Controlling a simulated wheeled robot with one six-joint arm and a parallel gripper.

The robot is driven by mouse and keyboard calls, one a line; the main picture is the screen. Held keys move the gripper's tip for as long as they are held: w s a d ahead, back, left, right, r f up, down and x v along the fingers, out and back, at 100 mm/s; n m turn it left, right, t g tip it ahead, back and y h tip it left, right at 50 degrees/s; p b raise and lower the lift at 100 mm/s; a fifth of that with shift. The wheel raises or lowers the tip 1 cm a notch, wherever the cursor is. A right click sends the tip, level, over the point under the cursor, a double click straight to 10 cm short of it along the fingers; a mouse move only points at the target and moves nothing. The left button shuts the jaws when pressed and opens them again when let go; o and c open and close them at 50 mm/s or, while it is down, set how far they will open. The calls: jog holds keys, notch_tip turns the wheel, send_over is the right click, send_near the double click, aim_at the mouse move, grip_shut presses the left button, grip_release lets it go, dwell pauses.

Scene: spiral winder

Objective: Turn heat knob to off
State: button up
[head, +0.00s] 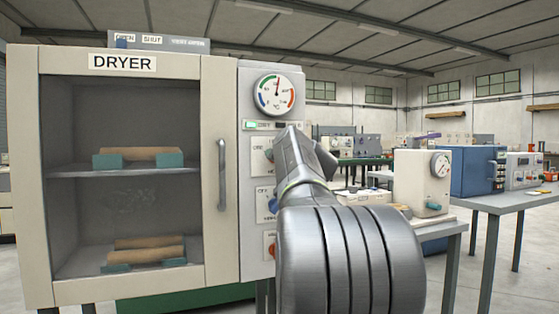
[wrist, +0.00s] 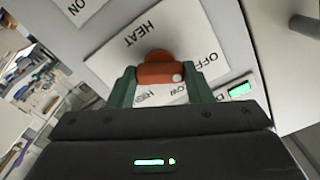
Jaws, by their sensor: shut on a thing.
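The heat knob (wrist: 153,72) is orange-red with a white dot on its right side in the wrist view. It sits on a white plate (wrist: 112,62) marked HEAT, OFF, LOW and HIGH. The dot lies between the OFF and LOW words. My gripper (wrist: 161,78) has its green fingers on both sides of the knob and is shut on it. In the head view my arm covers this part of the dryer's (head: 222,70) control panel, so the knob and fingertips are hidden there.
A temperature dial (head: 275,94) is above on the panel, and another orange knob (head: 271,246) is lower down. The dryer's door handle (head: 222,173) stands out just left of the panel. Benches with machines, including a blue box (head: 474,170), are at the right.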

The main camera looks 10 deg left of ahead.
jog(key=o, duration=1)
jog(key=v, duration=1.3)
jog(key=shift+s+d, duration=0.25)
jog(key=shift+s, duration=0.05)
jog(key=x, duration=1.4)
jog(key=shift+s+d, duration=0.1)
jog(key=shift+s, duration=0.1)
